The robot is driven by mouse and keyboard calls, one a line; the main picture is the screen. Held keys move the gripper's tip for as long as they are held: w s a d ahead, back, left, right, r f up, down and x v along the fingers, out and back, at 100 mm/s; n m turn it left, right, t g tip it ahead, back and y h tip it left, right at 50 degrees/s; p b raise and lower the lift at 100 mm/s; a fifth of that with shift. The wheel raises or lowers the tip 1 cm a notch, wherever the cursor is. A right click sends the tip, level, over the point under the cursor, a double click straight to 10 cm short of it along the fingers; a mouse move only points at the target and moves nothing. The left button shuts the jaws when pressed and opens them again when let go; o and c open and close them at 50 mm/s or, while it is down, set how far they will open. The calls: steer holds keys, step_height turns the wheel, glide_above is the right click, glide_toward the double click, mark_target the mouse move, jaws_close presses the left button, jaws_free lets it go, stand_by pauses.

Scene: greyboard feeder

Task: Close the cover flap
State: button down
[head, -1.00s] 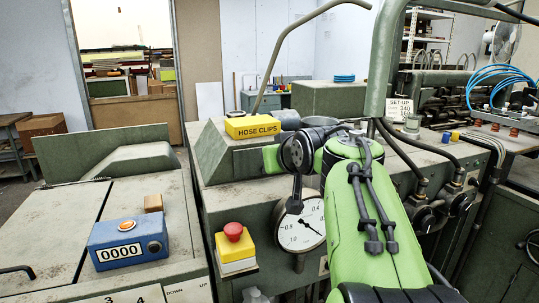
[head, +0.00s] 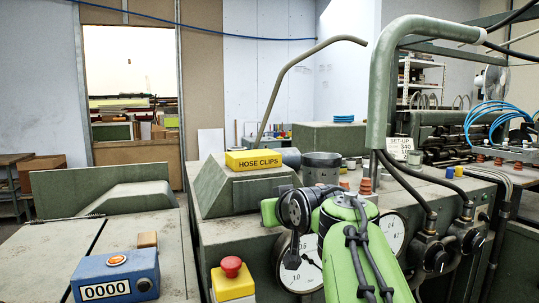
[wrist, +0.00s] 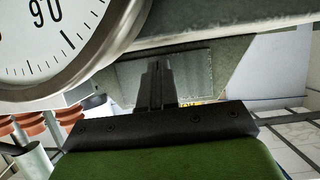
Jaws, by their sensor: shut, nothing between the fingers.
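An upright green panel (head: 100,190) stands at the left in the head view, behind a flat-topped green cabinet. It looks like a raised flap, but I cannot tell for sure that it is the cover flap. My gripper (wrist: 156,68) is shut and empty in the wrist view, its dark fingers close together. It points towards a pale grey-green plate (wrist: 194,72) under a machine edge; I cannot tell if they touch. In the head view my arm is in front of the middle machine, and the fingertips cannot be made out.
A round gauge (wrist: 45,40) is close beside my gripper; it also shows in the head view (head: 298,268). A red button on a yellow box (head: 231,280), a blue counter (head: 112,280), a yellow hose-clips box (head: 253,160) and a bent green pipe (head: 378,90) are around.

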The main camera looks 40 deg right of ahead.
stand_by(0.4)
steer(key=p+v, duration=0.2)
steer(key=v, duration=1.3)
steer(key=shift+s+r+p, duration=0.2)
steer(key=shift+s+p, duration=0.05)
steer(key=shift+p, duration=0.15)
steer(key=shift+a, duration=0.15)
